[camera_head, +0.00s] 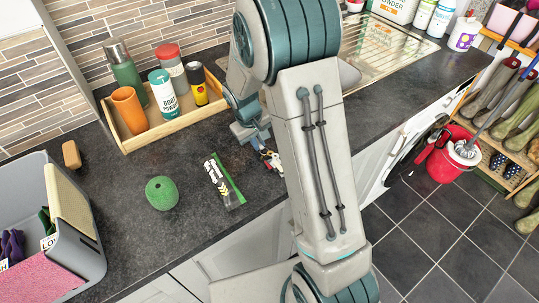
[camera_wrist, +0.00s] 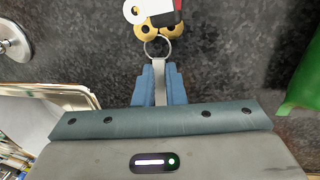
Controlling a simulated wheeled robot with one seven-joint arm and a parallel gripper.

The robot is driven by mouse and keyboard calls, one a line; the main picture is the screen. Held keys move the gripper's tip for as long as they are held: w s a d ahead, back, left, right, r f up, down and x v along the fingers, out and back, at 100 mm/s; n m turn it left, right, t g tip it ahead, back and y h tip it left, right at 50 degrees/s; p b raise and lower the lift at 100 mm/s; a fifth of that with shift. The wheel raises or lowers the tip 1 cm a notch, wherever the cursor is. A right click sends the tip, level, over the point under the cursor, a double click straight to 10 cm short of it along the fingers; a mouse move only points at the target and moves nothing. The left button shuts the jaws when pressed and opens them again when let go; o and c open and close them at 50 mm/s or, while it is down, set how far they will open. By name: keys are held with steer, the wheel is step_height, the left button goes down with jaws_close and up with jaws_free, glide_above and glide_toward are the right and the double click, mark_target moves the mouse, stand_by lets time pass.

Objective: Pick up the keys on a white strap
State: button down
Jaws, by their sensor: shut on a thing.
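The keys (camera_wrist: 146,30) show at the top of the wrist view, brass-coloured, on a metal ring (camera_wrist: 157,48) with a white tag and a red and black fob. Their pale strap (camera_wrist: 159,88) runs from the ring down between my gripper's blue fingertips (camera_wrist: 161,82). My gripper is shut on the strap. In the head view my gripper (camera_head: 262,146) is low over the dark worktop, partly hidden by my arm. The keys (camera_head: 273,162) show just in front of it. I cannot tell whether they touch the worktop.
A wooden tray (camera_head: 127,142) with bottles and an orange cup stands behind left. A black and green packet (camera_head: 222,181) and a green ball (camera_head: 162,193) lie to the left. A grey crate (camera_head: 92,262) is far left. The sink (camera_head: 385,45) is behind right.

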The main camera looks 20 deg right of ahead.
steer(key=shift+r, duration=0.1)
steer(key=shift+r, duration=0.5)
step_height(320, 180, up, 3)
steer(key=shift+w+b, duration=0.1)
steer(key=shift+b, duration=0.5)
steer(key=s+d+r+b, duration=0.1)
steer(key=s+d+r, duration=0.1)
steer(key=s, duration=0.3)
steer(key=s+d+r+b, duration=0.1)
steer(key=s+r, duration=0.3)
steer(key=s, duration=0.2)
steer(key=shift+d+r, duration=0.4)
steer(key=shift+s, duration=0.1)
